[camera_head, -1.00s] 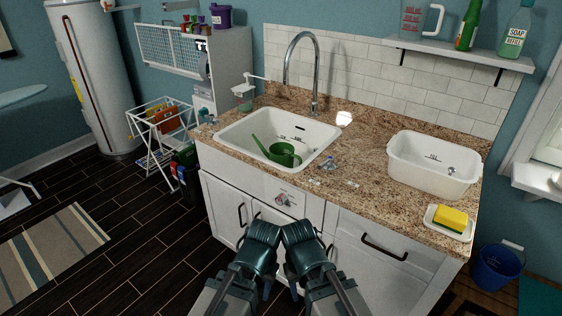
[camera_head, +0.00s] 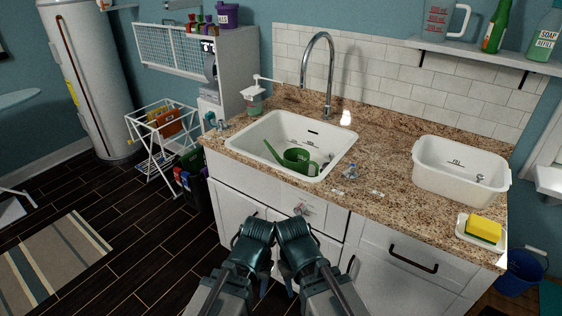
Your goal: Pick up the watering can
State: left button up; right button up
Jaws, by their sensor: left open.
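The green watering can (camera_head: 300,161) sits inside the white sink basin (camera_head: 262,130) set in the counter. Its long spout points to the upper left and its round body is at the right of the spout. My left gripper (camera_head: 264,286) is low in front of the cabinet, below and apart from the can. It is open, with nothing visible in it. My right gripper (camera_head: 290,286) is close beside it, also apart from the can. Its jaws are mostly hidden behind the wrist, so its opening does not show.
A chrome faucet (camera_head: 330,75) rises behind the sink. A soap pump (camera_head: 254,98) stands at its left. A white tub (camera_head: 450,180) and a yellow sponge (camera_head: 483,229) on a dish are at the right. The cabinet front (camera_head: 378,240) is close ahead. Dark floor is open at the left.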

aim_at(296, 159)
jog(key=i+j, duration=0.15)
jog(key=j, duration=0.15)
jog(key=i+j, duration=0.15)
jog(key=j, duration=0.15)
jog(key=i+j, duration=0.15)
jog(key=j, duration=0.2)
jog(key=z, duration=1.45)
